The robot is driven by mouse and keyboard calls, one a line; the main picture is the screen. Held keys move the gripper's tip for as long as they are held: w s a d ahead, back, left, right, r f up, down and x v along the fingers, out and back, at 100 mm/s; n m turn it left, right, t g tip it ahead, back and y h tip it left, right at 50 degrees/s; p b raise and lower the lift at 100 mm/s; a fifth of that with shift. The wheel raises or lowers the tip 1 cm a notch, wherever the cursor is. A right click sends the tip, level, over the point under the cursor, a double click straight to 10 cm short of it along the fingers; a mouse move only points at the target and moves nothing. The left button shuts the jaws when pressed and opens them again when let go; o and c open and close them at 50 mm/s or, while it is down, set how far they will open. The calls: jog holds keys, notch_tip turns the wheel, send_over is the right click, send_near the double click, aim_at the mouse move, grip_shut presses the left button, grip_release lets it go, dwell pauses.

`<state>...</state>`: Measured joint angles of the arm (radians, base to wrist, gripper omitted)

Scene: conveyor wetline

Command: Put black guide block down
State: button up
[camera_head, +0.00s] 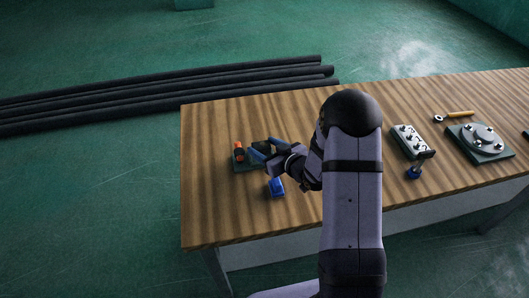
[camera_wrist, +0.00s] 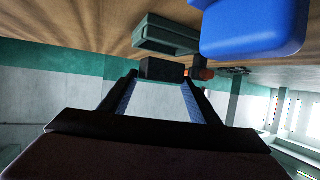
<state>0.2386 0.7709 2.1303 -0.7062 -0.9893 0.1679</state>
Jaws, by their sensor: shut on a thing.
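My gripper (camera_head: 260,149) is low over the left part of the wooden table, beside a dark green fixture (camera_head: 244,168) with an orange part on it. In the wrist view, my gripper (camera_wrist: 160,80) is shut on the black guide block (camera_wrist: 162,69), held between the fingertips. The green fixture (camera_wrist: 165,36) shows just beyond the block there. I cannot tell whether the block touches the fixture or the table. In the head view the fingers mostly hide the block.
A blue object (camera_head: 276,187) stands on the table (camera_head: 215,220) close to my gripper; it looms large in the wrist view (camera_wrist: 255,28). The table's front left is clear.

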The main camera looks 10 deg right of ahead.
aim_at(265, 153)
jog(key=shift+f, duration=1.4)
jog(key=shift+f, duration=0.1)
jog(key=shift+f, duration=0.15)
jog(key=o, duration=1.1)
jog(key=shift+r, duration=0.25)
jog(key=b+v, duration=0.2)
jog(key=v, duration=1)
